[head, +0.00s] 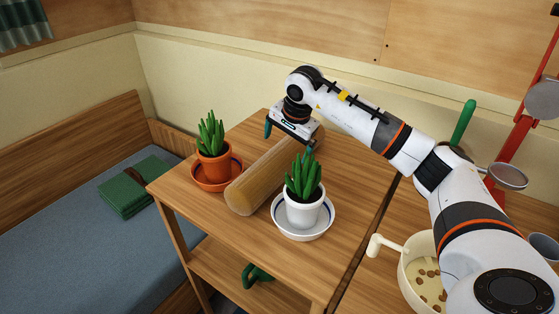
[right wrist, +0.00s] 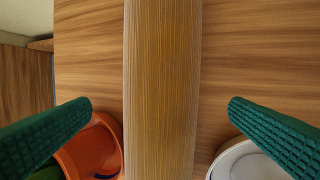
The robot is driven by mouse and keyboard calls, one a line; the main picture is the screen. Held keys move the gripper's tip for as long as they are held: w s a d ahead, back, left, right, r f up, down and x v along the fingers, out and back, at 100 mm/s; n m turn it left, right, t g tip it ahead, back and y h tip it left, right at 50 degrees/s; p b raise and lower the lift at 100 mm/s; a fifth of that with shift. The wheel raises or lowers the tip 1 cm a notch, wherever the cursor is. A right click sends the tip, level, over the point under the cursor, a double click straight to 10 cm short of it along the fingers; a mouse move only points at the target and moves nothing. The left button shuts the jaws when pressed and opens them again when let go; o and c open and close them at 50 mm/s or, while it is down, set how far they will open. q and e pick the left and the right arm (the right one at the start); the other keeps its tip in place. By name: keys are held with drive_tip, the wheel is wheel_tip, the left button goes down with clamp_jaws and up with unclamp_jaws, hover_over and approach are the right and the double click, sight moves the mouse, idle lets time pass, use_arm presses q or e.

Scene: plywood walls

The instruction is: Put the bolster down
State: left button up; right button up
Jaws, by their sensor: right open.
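The bolster (head: 263,174) is a long tan cylinder lying on the small wooden table (head: 173,185), between two potted plants. It also shows in the right wrist view (right wrist: 162,80), running straight through the middle. My right gripper (head: 288,142) is above the far part of the bolster, with its fingers open on either side. In the right wrist view the two green fingers (right wrist: 160,106) stand apart, and a gap shows between each finger and the bolster. My left gripper is not in view.
An orange-potted plant (head: 213,165) on an orange saucer stands left of the bolster. A white-potted plant (head: 304,207) on a white saucer stands right of it. A cream pot (head: 415,268) is at the lower right. A blue bed (head: 75,240) with a green folded cloth (head: 135,187) is left.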

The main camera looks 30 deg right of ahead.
sight(284, 151)
drive_tip(key=shift+f, duration=0.25)
drive_tip(key=shift+w+f+p, duration=0.15)
drive_tip(key=shift+f+p, duration=0.25)
drive_tip(key=shift+f, duration=0.3)
drive_tip(key=x, duration=0.3)
drive_tip(key=shift+w+f+p, duration=0.15)
drive_tip(key=shift+f+p, duration=0.1)
drive_tip(key=shift+p, duration=0.15)
drive_tip(key=shift+f, duration=0.15)
drive_tip(key=shift+c, duration=1.1)
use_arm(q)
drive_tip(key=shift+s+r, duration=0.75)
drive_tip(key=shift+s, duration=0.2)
use_arm(e)
drive_tip(key=shift+w, duration=0.1)
drive_tip(key=c, duration=1.1)
